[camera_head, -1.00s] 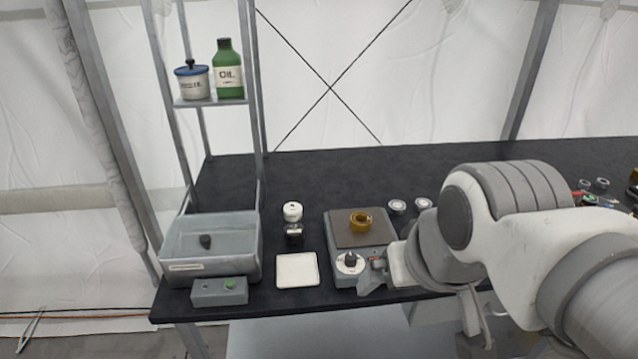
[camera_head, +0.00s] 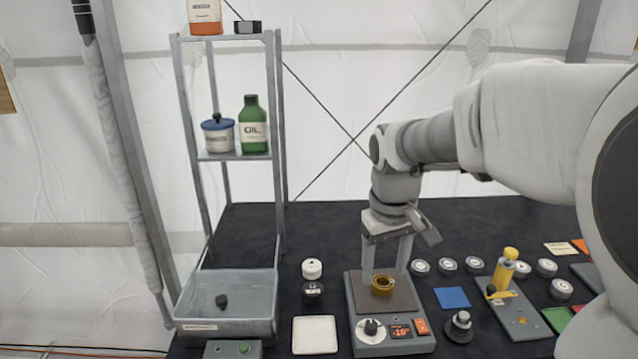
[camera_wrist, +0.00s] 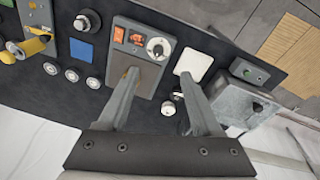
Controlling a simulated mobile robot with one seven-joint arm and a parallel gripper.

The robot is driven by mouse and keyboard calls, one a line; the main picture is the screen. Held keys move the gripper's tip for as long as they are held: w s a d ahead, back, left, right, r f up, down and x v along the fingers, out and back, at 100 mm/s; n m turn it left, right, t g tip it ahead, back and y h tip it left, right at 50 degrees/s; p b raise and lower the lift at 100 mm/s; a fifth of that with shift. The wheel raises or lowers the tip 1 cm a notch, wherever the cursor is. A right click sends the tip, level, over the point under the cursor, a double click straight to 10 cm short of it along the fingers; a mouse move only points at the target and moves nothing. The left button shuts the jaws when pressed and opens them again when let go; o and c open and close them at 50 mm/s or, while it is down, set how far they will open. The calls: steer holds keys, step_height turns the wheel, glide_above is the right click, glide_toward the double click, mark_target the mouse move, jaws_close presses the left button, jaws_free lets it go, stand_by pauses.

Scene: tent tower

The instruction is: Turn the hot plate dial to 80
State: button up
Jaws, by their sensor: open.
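The hot plate (camera_head: 352,290) is a grey box with a brown heating surface and stands near the front of the black table. Its dial (camera_head: 371,328) is a white disc with a dark knob at the front left; it also shows in the wrist view (camera_wrist: 158,48). An orange-lit display (camera_head: 400,331) beside the dial seems to read about -10, too small to be sure. An amber ring-shaped dish (camera_head: 382,286) sits on the heating surface. My gripper (camera_head: 386,268) is open, fingers pointing down above the plate's rear part, behind the dial. It also shows in the wrist view (camera_wrist: 160,88), empty.
A white square tile (camera_head: 314,335) and a grey basin (camera_head: 227,308) lie left of the plate. Right of it are a blue square (camera_head: 452,298), a dark knobbed device (camera_head: 459,326), several round tins (camera_head: 446,264) and a yellow-handled press (camera_head: 507,290). A shelf (camera_head: 233,155) stands at the back left.

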steer(key=g, duration=0.1)
glide_above(371, 324)
step_height(371, 324, down, 3)
steer(key=shift+n, duration=0.4)
step_height(371, 324, down, 17)
steer(key=shift+f+b, duration=0.2)
steer(key=shift+b, duration=0.2)
steer(key=shift+c, duration=0.3)
jaws_close()
